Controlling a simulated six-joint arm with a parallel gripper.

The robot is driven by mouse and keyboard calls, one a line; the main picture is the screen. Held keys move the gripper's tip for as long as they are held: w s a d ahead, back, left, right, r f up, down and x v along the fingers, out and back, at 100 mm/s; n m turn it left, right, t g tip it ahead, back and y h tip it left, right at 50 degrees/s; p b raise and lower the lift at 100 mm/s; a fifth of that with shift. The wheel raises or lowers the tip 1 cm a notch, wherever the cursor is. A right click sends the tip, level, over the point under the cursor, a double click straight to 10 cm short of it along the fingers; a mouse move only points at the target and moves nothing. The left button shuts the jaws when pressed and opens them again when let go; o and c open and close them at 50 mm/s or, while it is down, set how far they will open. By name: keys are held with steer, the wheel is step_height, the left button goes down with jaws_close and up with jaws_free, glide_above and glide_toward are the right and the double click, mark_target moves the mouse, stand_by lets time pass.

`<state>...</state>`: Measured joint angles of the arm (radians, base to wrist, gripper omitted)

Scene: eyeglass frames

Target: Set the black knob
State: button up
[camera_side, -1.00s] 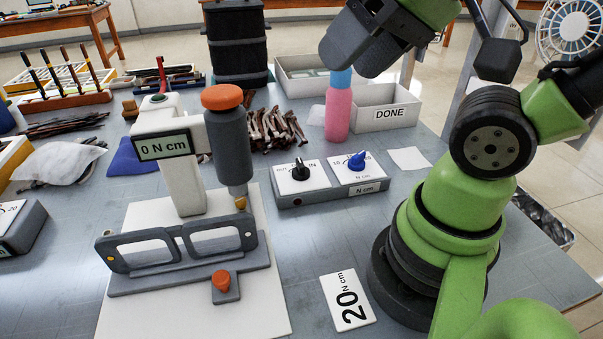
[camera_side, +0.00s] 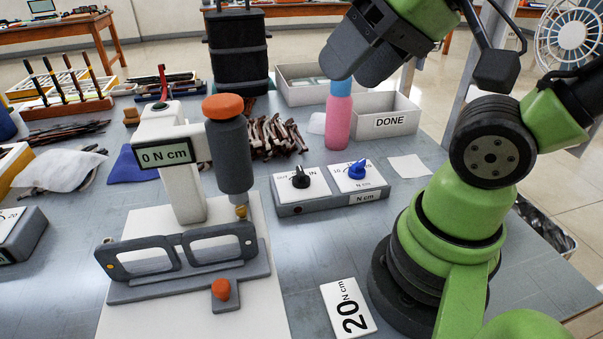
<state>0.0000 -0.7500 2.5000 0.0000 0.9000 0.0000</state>
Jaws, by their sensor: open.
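The black knob (camera_side: 300,178) sits on the left white dial plate of a grey control box (camera_side: 320,203). "IN" is printed at the plate's right, and the lettering at its left is hard to read. The knob's pale pointer mark faces roughly away from the camera. A blue knob (camera_side: 357,170) sits on the right plate, above an "N cm" label. My gripper (camera_side: 356,68) is high above and behind the box, apart from both knobs. Its jaws are open and appear empty, though their tips are seen at an angle.
A pink bottle with a blue top (camera_side: 338,118) stands behind the box, under my gripper in the picture. A screwdriver stand (camera_side: 184,172) reading "0 N cm" and a glasses frame (camera_side: 135,262) are at left. A "20 N cm" card (camera_side: 348,307) lies in front. A "DONE" bin (camera_side: 385,122) is behind.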

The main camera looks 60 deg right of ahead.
steer(key=shift+o, duration=0.3)
steer(key=shift+o, duration=1)
steer(key=n+g+h, duration=0.5)
steer(key=n+g, duration=0.5)
steer(key=n, duration=0.3)
glide_above(300, 171)
steer(key=w+a, duration=0.3)
step_height(300, 171, down, 16)
steer(key=f, duration=0.1)
steer(key=x, duration=0.9)
steer(key=shift+s+d+f, duration=0.25)
steer(key=c, duration=0.9)
